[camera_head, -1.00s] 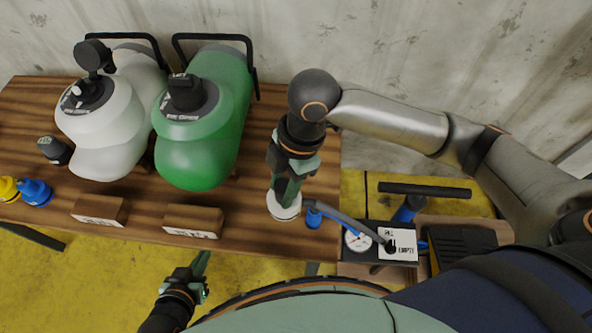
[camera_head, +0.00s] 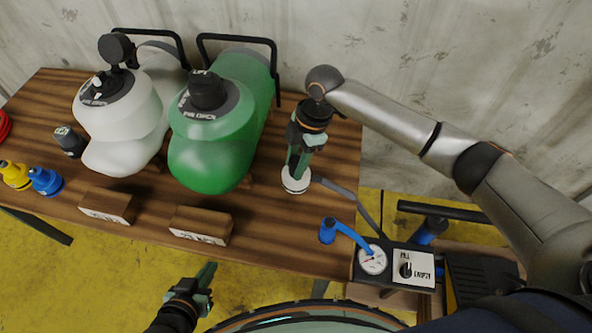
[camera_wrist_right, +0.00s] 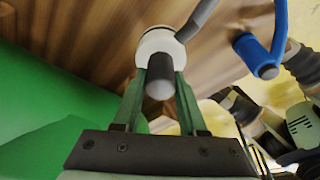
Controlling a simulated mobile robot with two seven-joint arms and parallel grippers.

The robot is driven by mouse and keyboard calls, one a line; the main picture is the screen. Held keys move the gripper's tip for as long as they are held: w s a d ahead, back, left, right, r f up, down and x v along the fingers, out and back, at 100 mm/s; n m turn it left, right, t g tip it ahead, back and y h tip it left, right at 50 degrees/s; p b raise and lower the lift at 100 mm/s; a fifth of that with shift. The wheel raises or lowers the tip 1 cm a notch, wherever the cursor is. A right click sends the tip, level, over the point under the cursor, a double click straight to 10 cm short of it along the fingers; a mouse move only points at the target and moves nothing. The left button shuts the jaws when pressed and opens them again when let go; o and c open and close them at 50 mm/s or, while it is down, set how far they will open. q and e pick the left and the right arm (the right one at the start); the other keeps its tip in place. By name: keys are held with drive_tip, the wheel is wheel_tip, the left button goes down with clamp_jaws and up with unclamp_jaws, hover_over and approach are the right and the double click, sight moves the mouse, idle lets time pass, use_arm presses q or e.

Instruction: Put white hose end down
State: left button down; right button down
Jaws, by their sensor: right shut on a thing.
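The white hose end (camera_head: 297,184) is a round white cap with a grey hose, over the right part of the wooden table (camera_head: 275,235). My right gripper (camera_head: 298,170) is shut on it from above. In the right wrist view, the white hose end (camera_wrist_right: 158,42) sits between the fingertips of my right gripper (camera_wrist_right: 160,75). It looks close to the tabletop; I cannot tell whether it touches. My left gripper (camera_head: 205,277) is low in front of the table, away from the hose; I cannot tell its jaw state.
A blue hose end (camera_head: 328,231) is at the table's front right corner, beside the pump box with a gauge (camera_head: 372,260). A green tank (camera_head: 215,150) and a white tank (camera_head: 120,125) stand to the left. Wooden blocks (camera_head: 200,225) lie in front of them.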

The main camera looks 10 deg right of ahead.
wheel_tip(320, 180, down, 3)
drive_tip(key=shift+w+f+b, duration=0.1)
drive_tip(key=shift+f+b, duration=0.05)
drive_tip(key=shift+b, duration=0.25)
drive_tip(key=c, duration=0.6)
unclamp_jaws()
drive_tip(key=shift+o, duration=0.7)
drive_tip(key=p+v, duration=0.2)
drive_tip(key=v, duration=1)
